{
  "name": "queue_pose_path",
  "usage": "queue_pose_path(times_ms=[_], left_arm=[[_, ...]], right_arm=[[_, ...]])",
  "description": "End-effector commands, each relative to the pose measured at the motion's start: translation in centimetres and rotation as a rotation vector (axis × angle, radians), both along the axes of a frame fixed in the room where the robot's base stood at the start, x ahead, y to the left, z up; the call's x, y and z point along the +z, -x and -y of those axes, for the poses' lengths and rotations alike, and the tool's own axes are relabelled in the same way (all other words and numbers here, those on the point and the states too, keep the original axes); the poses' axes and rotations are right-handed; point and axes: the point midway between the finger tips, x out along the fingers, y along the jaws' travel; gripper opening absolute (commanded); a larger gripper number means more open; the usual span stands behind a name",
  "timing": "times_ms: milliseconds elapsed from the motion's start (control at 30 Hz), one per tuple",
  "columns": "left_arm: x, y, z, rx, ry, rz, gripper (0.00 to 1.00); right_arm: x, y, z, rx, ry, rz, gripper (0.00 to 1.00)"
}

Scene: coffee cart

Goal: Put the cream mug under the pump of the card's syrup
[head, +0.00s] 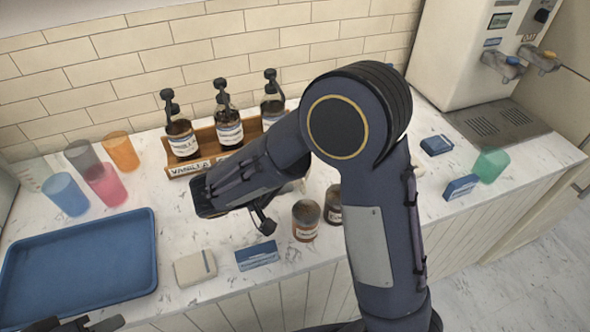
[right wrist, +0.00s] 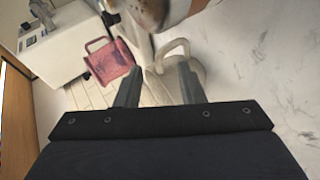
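The cream mug (right wrist: 177,48) shows in the right wrist view, its handle loop just beyond and between my right gripper's (right wrist: 159,72) spread fingers. I cannot tell whether they touch it. In the head view my right arm hides most of the mug. My right gripper (head: 263,220) is low over the counter, in front of the syrup rack. Three dark pump bottles, left (head: 181,137), middle (head: 228,127) and right (head: 272,106), stand in the wooden rack (head: 184,168); the left label reads vanilla. A blue and white card (head: 257,255) lies at the front; its text is unreadable. My left gripper (head: 92,325) is partly cut off at bottom left.
A blue tray (head: 80,258) and several coloured cups (head: 66,194) are at left. A beige block (head: 195,268) and dark jars (head: 306,220) are near the front edge. A coffee machine (head: 470,50) and green cup (head: 491,165) are at right.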

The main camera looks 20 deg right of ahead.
Motion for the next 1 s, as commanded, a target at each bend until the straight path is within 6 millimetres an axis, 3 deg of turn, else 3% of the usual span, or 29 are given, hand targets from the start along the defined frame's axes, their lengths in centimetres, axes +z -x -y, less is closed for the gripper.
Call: queue_pose_path(times_ms=[133, 400, 700, 1000], left_arm=[[0.5, 0.0, 0.0, 0.0, 0.0, 0.0, 0.36], [0.5, 0.0, 0.0, 0.0, 0.0, 0.0, 0.36], [0.5, 0.0, 0.0, 0.0, 0.0, 0.0, 0.36], [0.5, 0.0, 0.0, 0.0, 0.0, 0.0, 0.36]], right_arm=[[-0.8, -0.5, 1.5, -0.001, 0.002, -0.002, 0.35], [-1.2, -0.6, 1.8, 0.001, -0.001, -0.001, 0.35], [-1.1, -0.6, 1.8, 0.001, -0.001, -0.001, 0.0], [-1.1, -0.6, 1.8, 0.0, 0.0, 0.0, 0.0]])
